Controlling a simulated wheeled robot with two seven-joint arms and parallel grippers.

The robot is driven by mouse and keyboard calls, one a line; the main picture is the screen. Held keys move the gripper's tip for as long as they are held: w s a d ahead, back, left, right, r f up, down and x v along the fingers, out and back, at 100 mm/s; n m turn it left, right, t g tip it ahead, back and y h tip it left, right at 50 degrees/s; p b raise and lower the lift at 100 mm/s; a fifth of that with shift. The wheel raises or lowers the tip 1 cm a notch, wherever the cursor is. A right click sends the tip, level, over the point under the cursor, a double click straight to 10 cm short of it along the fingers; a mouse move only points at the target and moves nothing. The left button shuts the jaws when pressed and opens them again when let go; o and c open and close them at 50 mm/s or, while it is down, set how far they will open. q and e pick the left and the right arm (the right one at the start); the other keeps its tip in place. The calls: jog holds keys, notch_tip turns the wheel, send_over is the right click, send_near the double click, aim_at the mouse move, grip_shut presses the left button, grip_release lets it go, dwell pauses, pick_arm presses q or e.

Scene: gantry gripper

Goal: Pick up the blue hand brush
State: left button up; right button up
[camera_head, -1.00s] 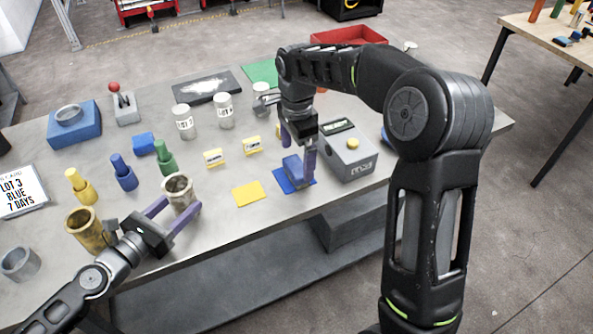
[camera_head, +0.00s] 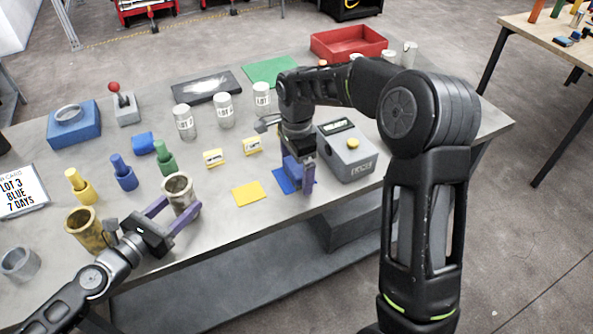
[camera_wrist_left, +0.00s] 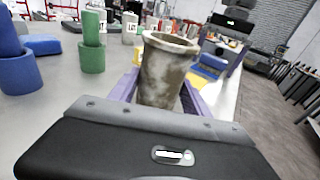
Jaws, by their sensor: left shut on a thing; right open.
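A blue piece (camera_head: 291,168) sits at the blue mat (camera_head: 284,187), partly hidden by my right gripper; its shape does not show clearly. My right gripper (camera_head: 298,176) is open and low, with its purple fingers about the piece; I cannot tell if they touch it. A blue upright piece (camera_head: 123,172) with a narrow handle and round base stands at the left; it also shows in the left wrist view (camera_wrist_left: 18,72). I cannot tell which is the hand brush. My left gripper (camera_head: 183,208) is shut on a mottled grey cup (camera_head: 178,187), upright between its fingers.
A grey box with a yellow button (camera_head: 352,160) stands close right of my right gripper. A yellow mat (camera_head: 249,194) lies bare to its left. Green (camera_head: 165,158) and yellow (camera_head: 79,187) upright pieces and a blue block (camera_head: 143,142) stand at the left. White-labelled jars (camera_head: 223,112) stand behind.

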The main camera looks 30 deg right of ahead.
aim_at(296, 165)
jog(key=shift+c, duration=0.4)
jog(key=c, duration=1.5)
notch_tip(296, 165, up, 10)
jog(key=shift+r, duration=0.1)
jog(key=o, duration=1)
jog(key=c, duration=0.6)
